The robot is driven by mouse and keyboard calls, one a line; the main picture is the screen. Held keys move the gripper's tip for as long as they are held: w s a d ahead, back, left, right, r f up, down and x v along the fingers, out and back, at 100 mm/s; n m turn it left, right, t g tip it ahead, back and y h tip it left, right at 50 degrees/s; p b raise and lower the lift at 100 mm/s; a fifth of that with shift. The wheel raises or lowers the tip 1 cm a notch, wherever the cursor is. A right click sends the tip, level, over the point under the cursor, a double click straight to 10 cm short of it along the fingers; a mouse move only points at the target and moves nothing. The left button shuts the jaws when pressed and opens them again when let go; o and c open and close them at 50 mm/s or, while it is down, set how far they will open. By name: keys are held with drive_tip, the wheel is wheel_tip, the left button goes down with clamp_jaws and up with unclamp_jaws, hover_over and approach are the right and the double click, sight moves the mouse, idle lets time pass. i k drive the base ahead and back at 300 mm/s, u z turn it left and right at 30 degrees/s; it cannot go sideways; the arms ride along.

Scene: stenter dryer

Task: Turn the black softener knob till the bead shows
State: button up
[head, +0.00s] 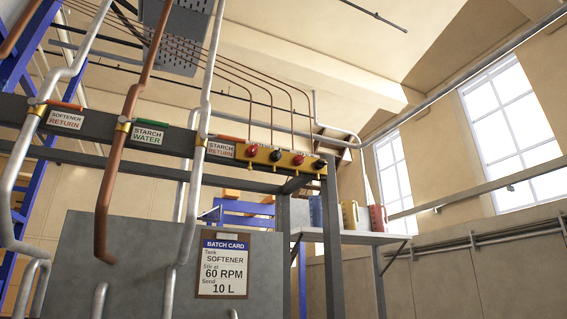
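A yellow manifold block (285,157) sits on a dark beam near the picture's middle, with knobs in a row. One black knob (275,155) is second from the left, and another black knob (320,163) is at the right end. Red knobs (252,151) alternate with them. Thin copper lines rise from the row. I cannot read which black knob is the softener one, and no bead can be made out at this size. My gripper is not in the picture.
Pipes hang from the beam at left, labelled SOFTENER RETURN (65,120), STARCH WATER (147,135) and STARCH RETURN (220,149). A batch card (225,264) reads SOFTENER, 60 RPM, 10 L on a grey panel (110,255). Jugs (350,214) stand on a shelf (372,238) at right.

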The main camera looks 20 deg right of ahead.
sight(275, 155)
drive_tip(key=z, duration=0.05)
drive_tip(key=k, duration=0.5)
drive_tip(key=u, duration=1.1)
drive_tip(key=i, duration=1)
drive_tip(key=z, duration=1.65)
